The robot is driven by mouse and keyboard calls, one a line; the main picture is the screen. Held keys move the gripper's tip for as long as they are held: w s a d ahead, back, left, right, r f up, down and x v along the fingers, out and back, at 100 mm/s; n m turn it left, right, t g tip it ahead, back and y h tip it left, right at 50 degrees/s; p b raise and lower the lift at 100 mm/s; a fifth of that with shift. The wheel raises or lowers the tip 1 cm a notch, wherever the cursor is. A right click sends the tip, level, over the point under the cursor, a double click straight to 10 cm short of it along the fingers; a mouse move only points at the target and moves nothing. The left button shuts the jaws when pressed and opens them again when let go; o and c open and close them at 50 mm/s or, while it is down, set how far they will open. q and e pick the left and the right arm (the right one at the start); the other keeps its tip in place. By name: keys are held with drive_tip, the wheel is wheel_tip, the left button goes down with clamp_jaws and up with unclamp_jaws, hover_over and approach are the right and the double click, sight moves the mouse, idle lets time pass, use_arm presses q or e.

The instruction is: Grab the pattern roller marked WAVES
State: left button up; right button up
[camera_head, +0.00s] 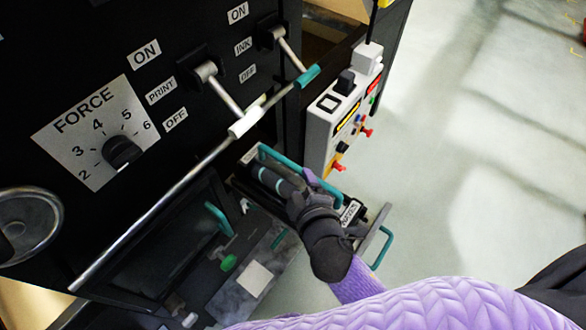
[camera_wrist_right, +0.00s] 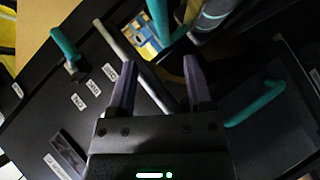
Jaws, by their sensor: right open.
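My right gripper (camera_head: 300,188) reaches over a tray-like holder beside the machine, its purple fingers partly hidden in the head view. In the right wrist view the gripper (camera_wrist_right: 156,68) is open, with nothing held between its fingers. A dark roller with teal bands (camera_head: 272,180) lies in the holder, just left of the gripper. A grey roller with a teal band (camera_wrist_right: 212,14) shows at the top of the wrist view, beyond the right-hand finger. A white label (camera_head: 350,212) is right of the gripper; its small, rotated lettering cannot be read surely as WAVES. My left gripper is out of view.
The black machine has a FORCE dial (camera_head: 122,152), a print lever (camera_head: 222,92) and an ink lever (camera_head: 290,48). A grey control box (camera_head: 342,112) stands behind the holder. A teal handle (camera_head: 382,247) sticks out at the holder's right. Open floor lies right.

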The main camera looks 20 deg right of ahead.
sight(298, 171)
drive_tip(key=shift+w+d+f, duration=0.15)
drive_tip(key=shift+w+f, duration=0.25)
drive_tip(key=shift+f, duration=0.1)
drive_tip(key=x, duration=0.4)
drive_tip(key=shift+w+d+f, duration=0.1)
drive_tip(key=shift+d+f, duration=0.05)
drive_tip(key=shift+d, duration=0.05)
drive_tip(key=shift+w+f+b, duration=0.15)
drive_tip(key=shift+w+b, duration=0.15)
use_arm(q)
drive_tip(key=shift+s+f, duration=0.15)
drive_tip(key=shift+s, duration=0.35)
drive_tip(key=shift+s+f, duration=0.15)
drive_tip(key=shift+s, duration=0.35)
use_arm(e)
drive_tip(key=shift+s, duration=0.1)
drive_tip(key=c, duration=0.6)
clamp_jaws()
